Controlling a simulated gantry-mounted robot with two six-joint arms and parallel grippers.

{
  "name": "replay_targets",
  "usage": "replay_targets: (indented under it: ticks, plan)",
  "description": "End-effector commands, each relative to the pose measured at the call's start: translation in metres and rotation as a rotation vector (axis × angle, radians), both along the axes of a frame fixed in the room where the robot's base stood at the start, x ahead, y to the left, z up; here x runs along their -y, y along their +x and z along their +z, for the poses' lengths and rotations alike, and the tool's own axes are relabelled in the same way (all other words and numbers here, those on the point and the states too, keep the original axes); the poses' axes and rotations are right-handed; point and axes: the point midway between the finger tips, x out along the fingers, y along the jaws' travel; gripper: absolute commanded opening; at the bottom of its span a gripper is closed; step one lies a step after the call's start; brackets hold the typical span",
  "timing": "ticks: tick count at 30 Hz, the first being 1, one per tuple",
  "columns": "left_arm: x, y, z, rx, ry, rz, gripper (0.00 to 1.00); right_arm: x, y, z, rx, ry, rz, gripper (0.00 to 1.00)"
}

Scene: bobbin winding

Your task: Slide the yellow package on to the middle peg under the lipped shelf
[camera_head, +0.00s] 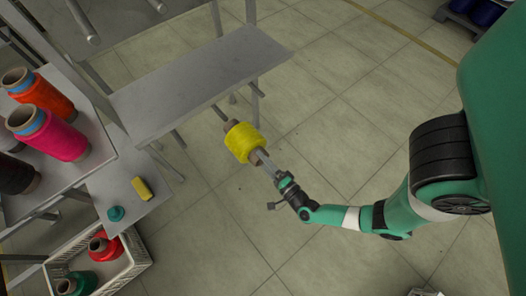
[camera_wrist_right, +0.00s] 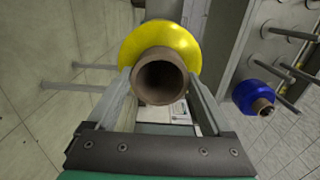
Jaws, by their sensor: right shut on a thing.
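The yellow package (camera_head: 243,142) is wound on a brown tube. My right gripper (camera_head: 262,160) is shut on the near end of that tube and holds the package in the air off the front edge of the lipped shelf (camera_head: 195,80). A peg (camera_head: 219,112) under the shelf points at the tube's far end. I cannot tell whether its tip is inside the tube. Another peg (camera_head: 178,139) sticks out to its left. In the right wrist view the brown tube (camera_wrist_right: 160,77) sits between the fingers, its open end facing the camera. My left gripper is not in view.
Orange (camera_head: 50,95) and magenta (camera_head: 55,135) packages lie on the grey rack at left. A yellow block (camera_head: 142,188) and a teal piece (camera_head: 115,213) rest on a lower ledge. A white crate (camera_head: 125,262) holds packages.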

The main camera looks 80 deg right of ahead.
Motion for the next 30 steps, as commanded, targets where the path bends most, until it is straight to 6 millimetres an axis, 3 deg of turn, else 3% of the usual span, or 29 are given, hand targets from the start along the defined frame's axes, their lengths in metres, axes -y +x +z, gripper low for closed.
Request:
replay_targets:
  ticks: [13, 30]
  plan:
    - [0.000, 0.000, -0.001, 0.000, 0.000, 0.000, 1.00, 0.002, 0.003, 0.002, 0.006, -0.002, -0.002, 0.00]
    - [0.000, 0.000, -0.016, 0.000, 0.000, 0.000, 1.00, 0.026, 0.032, 0.002, 0.007, -0.003, -0.003, 0.00]
